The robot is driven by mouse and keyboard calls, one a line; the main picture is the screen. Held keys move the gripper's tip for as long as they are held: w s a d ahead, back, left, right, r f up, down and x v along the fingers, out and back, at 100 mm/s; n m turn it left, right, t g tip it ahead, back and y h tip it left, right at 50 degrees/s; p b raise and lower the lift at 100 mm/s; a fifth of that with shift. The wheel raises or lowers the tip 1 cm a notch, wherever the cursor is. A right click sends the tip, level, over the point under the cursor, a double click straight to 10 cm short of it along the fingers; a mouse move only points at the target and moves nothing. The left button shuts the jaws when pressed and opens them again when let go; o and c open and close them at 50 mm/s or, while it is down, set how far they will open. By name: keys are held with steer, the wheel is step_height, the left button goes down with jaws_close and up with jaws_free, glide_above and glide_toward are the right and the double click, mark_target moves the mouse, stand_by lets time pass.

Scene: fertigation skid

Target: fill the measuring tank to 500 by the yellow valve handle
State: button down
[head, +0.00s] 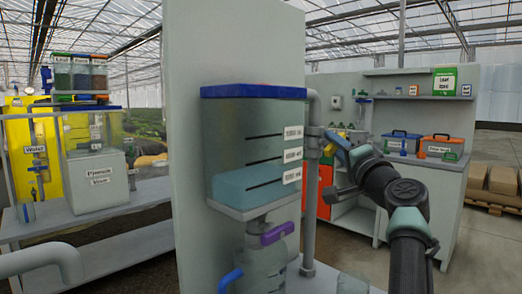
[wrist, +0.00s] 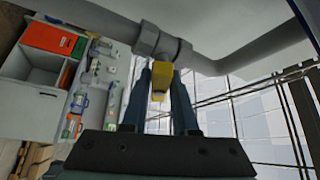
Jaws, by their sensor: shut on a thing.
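The measuring tank (head: 250,135) is a clear box with a blue lid, fixed to a grey panel. It has several black level marks with white labels; the label print is too small to read surely. Light blue liquid (head: 245,186) fills its lower part, with its surface close to the lowest mark, slightly above it as far as I can tell. The yellow valve handle (wrist: 159,80) sits on a grey pipe fitting right of the tank. My gripper (wrist: 161,84) is shut on the handle, one finger on each side; my gripper (head: 343,155) partly hides it in the head view.
Below the tank are a purple valve handle (head: 277,233) and a blue one (head: 231,279). A grey vertical pipe (head: 310,215) runs beside the tank. Left is a bench with another tank (head: 95,130); right is a shelf unit with an orange toolbox (head: 440,148).

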steer(key=shift+r, duration=0.1)
steer(key=m+p, duration=0.1)
steer(key=p, duration=0.2)
steer(key=shift+r+p, duration=0.3)
steer(key=m+g+p, duration=0.1)
steer(key=p, duration=0.3)
steer(key=shift+h, duration=0.3)
steer(key=m+g+p, duration=0.1)
steer(key=m+p, duration=0.2)
steer(key=p, duration=0.8)
steer(key=shift+g+h, duration=0.3)
steer(key=shift+f+m+g+p, duration=0.3)
steer(key=shift+p, duration=0.7)
steer(key=shift+f, duration=0.1)
steer(key=c, duration=0.6)
jaws_free()
steer(key=shift+c, duration=0.2)
steer(key=s+d+p, duration=0.2)
steer(key=s+d, duration=0.3)
